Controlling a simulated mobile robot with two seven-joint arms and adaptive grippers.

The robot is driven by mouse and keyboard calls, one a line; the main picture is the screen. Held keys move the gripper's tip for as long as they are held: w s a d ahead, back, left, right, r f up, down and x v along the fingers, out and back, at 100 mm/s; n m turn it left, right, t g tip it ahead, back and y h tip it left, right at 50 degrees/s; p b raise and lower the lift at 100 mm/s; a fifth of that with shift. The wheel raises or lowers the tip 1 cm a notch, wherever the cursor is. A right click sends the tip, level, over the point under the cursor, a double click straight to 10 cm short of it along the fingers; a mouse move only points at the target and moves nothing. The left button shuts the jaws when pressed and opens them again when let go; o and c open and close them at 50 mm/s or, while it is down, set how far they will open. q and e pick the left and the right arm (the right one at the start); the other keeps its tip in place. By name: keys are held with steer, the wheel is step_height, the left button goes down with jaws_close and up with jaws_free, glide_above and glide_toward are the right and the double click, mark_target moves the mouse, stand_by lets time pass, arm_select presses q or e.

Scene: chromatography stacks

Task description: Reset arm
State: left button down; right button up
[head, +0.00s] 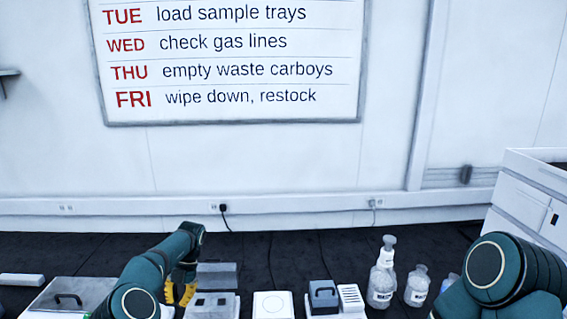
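My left arm comes in from the lower left and bends down over the bench. My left gripper (179,293) hangs at its end, with yellow fingers pointing down. The fingers look apart with nothing visible between them, though the arm partly covers them. It is beside a grey-white device (212,304) on the bench. My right arm shows at the lower right only as a dark green link. My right gripper is out of the picture.
The dark bench carries a handled grey case (75,297), a white square plate (273,305), a grey block device (322,296), a pump bottle (382,280) and a smaller bottle (417,287). A white instrument (525,205) stands at right. A schedule board (230,60) hangs behind.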

arm_select(q)
steer(key=w+d+f+m+t+y, duration=0.3)
steer(key=w+f+m+t+y, duration=0.15)
steer(key=m+t, duration=0.95)
steer(key=s+d+f+m+h, duration=0.4)
steer(key=s+d+m+h, duration=0.1)
steer(key=s+d+m, duration=0.4)
steer(key=s+d+f+m+g+h, duration=0.1)
steer(key=s+d+m+g+h, duration=0.2)
steer(key=s, duration=0.5)
steer(key=s+d+f+m+g+h, duration=0.15)
steer(key=s+m, duration=0.25)
steer(key=s, duration=0.5)
steer(key=s+d+m+g+h, duration=0.1)
steer(key=s+d+m+g, duration=0.25)
steer(key=s, duration=0.45)
step_height(320, 180, down, 11)
steer(key=t+b, duration=0.1)
steer(key=b, duration=0.9)
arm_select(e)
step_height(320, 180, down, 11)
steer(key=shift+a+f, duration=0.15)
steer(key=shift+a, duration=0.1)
arm_select(q)
steer(key=shift+s, duration=0.1)
